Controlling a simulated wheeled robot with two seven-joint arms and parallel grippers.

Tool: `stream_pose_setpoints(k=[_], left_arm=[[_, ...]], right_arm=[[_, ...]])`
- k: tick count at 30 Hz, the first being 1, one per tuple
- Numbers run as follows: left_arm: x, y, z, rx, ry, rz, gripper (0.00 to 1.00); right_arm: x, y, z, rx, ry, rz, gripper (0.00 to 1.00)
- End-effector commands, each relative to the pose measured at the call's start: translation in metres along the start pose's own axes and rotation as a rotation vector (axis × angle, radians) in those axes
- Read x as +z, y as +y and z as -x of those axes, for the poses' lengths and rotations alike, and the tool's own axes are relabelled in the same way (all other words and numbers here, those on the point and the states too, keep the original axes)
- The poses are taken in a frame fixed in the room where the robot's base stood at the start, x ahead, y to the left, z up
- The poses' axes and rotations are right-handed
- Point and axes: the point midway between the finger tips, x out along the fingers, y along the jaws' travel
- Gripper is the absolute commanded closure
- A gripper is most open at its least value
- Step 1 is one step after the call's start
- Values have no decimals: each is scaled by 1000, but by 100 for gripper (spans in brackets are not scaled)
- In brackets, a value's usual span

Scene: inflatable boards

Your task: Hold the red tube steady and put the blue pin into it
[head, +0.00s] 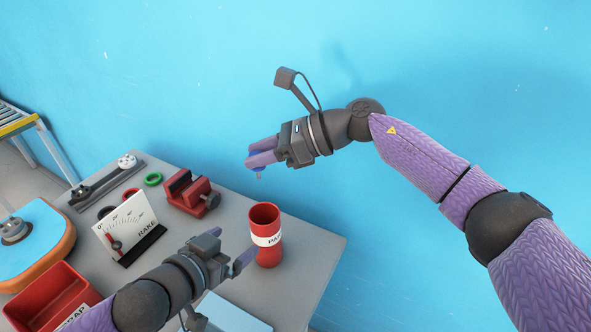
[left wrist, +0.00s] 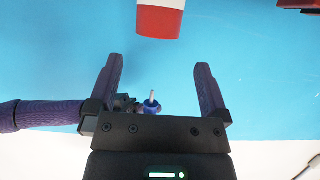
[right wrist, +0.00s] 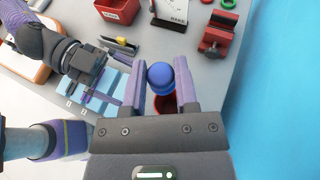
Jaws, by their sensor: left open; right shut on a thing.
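The red tube (head: 265,222) stands upright on the grey table, with a white label band; its open top faces up. It also shows in the left wrist view (left wrist: 158,22), beyond the fingertips. My left gripper (head: 236,247) is open beside the tube, on its left, and does not hold it. My right gripper (head: 259,155) is shut on the blue pin (head: 258,166) and holds it in the air above the table. The pin's pale tip points down. In the right wrist view the pin's round blue head (right wrist: 160,77) sits between the fingers and partly hides the tube (right wrist: 166,104).
A red vise (head: 190,193), a green ring (head: 153,179) and a white gauge card (head: 125,222) stand behind and left of the tube. A red scrap bin (head: 50,300) is at the front left. The table's right edge is close to the tube.

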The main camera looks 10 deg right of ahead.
Motion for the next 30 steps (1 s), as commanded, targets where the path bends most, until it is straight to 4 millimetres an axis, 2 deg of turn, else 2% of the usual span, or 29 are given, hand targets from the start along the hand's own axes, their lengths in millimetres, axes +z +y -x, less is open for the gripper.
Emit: stream_pose_setpoints(k=[9, 12, 17, 24, 25, 30], left_arm=[[-2, 1, -78, 1, 1, -2, 0], [-1, 1, -95, 2, 2, -1, 0], [-1, 1, -108, 1, 1, -2, 0], [-1, 1, -109, 1, 1, -2, 0], [-1, 1, -109, 1, 1, -2, 2], [0, 1, -109, 1, 0, -1, 38]], right_arm=[[0, 0, 1, -2, -1, -1, 100], [0, 0, 1, -2, -1, -1, 100], [0, 0, 1, -2, -1, -1, 100], [0, 0, 1, -2, -1, -1, 100], [0, 0, 1, -2, -1, -1, 100], [0, 0, 1, -3, -1, -1, 100]])
